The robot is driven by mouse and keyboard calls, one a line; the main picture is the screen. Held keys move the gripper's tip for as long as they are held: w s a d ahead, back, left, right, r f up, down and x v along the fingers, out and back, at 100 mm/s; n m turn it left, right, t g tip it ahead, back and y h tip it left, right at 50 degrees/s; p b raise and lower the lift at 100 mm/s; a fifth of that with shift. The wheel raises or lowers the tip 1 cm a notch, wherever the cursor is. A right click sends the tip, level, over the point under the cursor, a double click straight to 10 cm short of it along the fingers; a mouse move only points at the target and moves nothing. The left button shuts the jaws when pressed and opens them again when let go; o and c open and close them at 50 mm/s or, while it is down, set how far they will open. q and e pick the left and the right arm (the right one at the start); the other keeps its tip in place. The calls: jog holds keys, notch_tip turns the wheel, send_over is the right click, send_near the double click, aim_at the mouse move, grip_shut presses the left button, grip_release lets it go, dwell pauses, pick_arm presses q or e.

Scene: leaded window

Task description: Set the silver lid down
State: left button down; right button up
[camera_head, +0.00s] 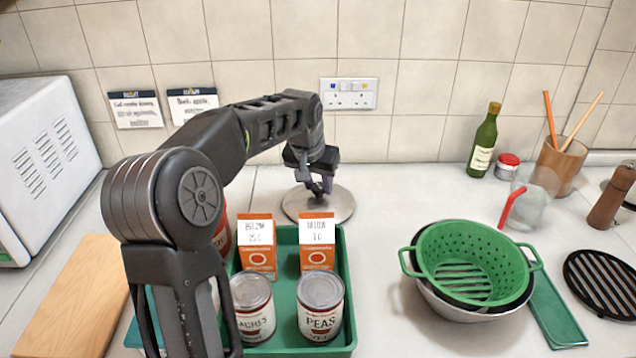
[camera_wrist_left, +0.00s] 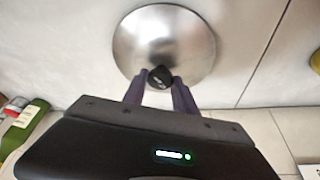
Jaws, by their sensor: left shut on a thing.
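The silver lid (camera_head: 339,203) is a round, shiny metal disc behind the green tray, close above or on the worktop; I cannot tell whether it touches. My left gripper (camera_head: 318,190) is above the lid's middle, shut on its dark knob. In the left wrist view the lid (camera_wrist_left: 190,40) looks flat and round, with the black knob (camera_wrist_left: 160,77) between the tips of my left gripper (camera_wrist_left: 160,80). My right gripper is not in view.
A green colander (camera_head: 470,250) sits in a bowl at right. A green bottle (camera_head: 483,145) stands at the back right. Worktop (camera_head: 400,190) right of the lid is clear. Wall tiles are behind.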

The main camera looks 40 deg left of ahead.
pick_arm(q)
jog(key=c, duration=1)
grip_release()
jog(key=v, duration=1.2)
jog(key=shift+r, duration=0.1)
